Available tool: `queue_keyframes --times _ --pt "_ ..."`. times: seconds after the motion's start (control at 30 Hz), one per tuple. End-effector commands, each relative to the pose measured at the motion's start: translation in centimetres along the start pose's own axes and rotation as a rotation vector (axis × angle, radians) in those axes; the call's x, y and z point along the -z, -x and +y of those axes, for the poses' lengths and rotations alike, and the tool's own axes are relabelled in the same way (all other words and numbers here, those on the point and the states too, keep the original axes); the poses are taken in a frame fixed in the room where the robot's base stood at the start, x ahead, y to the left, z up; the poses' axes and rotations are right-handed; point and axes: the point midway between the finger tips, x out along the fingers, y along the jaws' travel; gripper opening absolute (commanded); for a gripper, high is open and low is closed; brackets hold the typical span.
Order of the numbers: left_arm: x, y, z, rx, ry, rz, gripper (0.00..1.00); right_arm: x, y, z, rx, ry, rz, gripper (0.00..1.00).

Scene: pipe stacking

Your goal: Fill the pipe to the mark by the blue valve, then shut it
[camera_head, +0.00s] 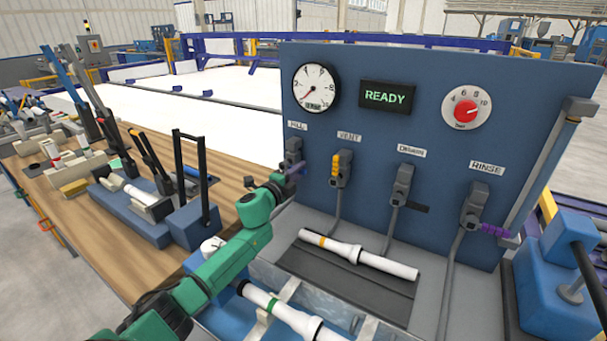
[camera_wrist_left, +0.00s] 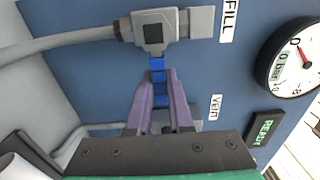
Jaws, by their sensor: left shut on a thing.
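The blue valve handle (camera_wrist_left: 157,65) sits on the grey valve body labelled FILL (camera_head: 293,150) on the blue panel. My left gripper (camera_wrist_left: 161,105) is shut on this handle, with its purple fingers on either side of it. In the head view my left gripper (camera_head: 291,171) covers most of the handle. A white pipe with an orange band (camera_head: 360,255) lies on the dark tray in front of the panel. Another white pipe with a green band (camera_head: 284,310) lies in the trough, partly behind my left arm. My right gripper is not in view.
The panel has a round gauge (camera_head: 316,88), a READY display (camera_head: 387,96) and a red dial (camera_head: 466,111). Nearby are the yellow VENT (camera_head: 337,164), black DRAIN (camera_head: 417,207) and purple RINSE (camera_head: 496,231) handles. A wooden bench (camera_head: 110,235) with tools and clamps stands left.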

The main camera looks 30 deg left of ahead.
Motion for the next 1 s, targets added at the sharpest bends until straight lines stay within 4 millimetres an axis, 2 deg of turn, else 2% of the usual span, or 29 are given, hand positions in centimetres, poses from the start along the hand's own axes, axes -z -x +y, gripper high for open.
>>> queue_keyframes --times 0.33,0.37,0.4,0.43,0.77,0.87,1.0 --pt "0.1 0.0 0.4 -0.006 -0.009 0.004 0.0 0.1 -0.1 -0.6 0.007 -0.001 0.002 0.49" --pt "0.1 0.0 0.4 -0.006 -0.009 0.004 0.23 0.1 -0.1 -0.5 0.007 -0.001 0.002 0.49" --pt "0.1 0.0 0.4 -0.006 -0.008 0.004 0.38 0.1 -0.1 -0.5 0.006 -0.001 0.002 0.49" --pt "0.1 0.0 0.4 -0.006 -0.008 0.003 0.49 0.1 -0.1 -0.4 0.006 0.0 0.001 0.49" --pt "0.0 0.1 0.2 -0.003 -0.006 0.001 0.49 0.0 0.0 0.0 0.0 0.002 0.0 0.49" --pt "0.0 0.7 0.3 -0.004 -0.007 0.002 0.49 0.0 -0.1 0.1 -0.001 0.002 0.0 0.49" --pt "0.0 2.5 0.4 -0.006 -0.007 0.001 0.49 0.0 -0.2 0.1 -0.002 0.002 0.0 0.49"
